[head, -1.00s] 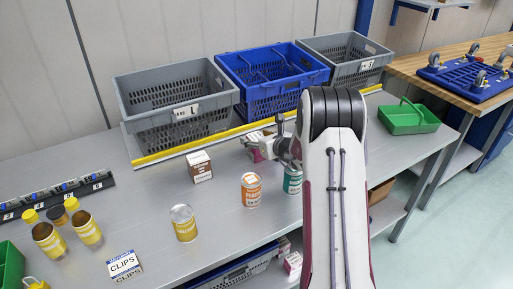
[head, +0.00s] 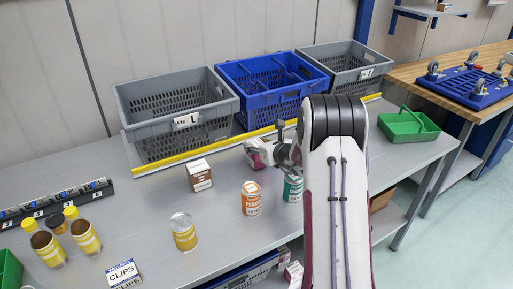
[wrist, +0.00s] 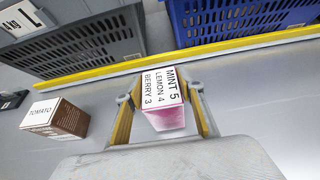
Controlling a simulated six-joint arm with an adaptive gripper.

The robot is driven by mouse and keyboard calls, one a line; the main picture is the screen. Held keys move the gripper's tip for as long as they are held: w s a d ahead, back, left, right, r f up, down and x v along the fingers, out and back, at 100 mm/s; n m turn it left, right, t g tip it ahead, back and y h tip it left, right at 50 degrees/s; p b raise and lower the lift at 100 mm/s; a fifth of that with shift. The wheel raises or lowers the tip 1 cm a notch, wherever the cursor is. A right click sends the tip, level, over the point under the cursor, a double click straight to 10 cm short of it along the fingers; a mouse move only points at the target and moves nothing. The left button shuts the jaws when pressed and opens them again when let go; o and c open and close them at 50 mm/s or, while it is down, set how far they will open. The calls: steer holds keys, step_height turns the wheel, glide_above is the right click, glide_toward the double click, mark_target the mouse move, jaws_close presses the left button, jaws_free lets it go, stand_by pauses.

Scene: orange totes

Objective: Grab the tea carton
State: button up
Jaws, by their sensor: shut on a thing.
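The tea carton, a small pink and white box (wrist: 166,117), sits between the two fingers of my gripper (wrist: 159,92) in the wrist view. Its white label face reads "MINT 5, LEMON 4, BERRY 3". My gripper is shut on it, one finger along each side. In the head view the carton (head: 255,154) shows at the left of my gripper (head: 272,148) and looks tilted. My gripper and arm hide part of it there. I cannot tell whether its bottom is clear of the bench.
A brown tomato carton (wrist: 68,119) stands to the left on the grey bench. An orange can (head: 251,199), a teal can (head: 292,190) and a yellow can (head: 184,233) stand nearer. Behind a yellow strip (wrist: 128,63) are grey bins and a blue crate (head: 268,112).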

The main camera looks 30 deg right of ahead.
steer(key=shift+r, duration=4.6)
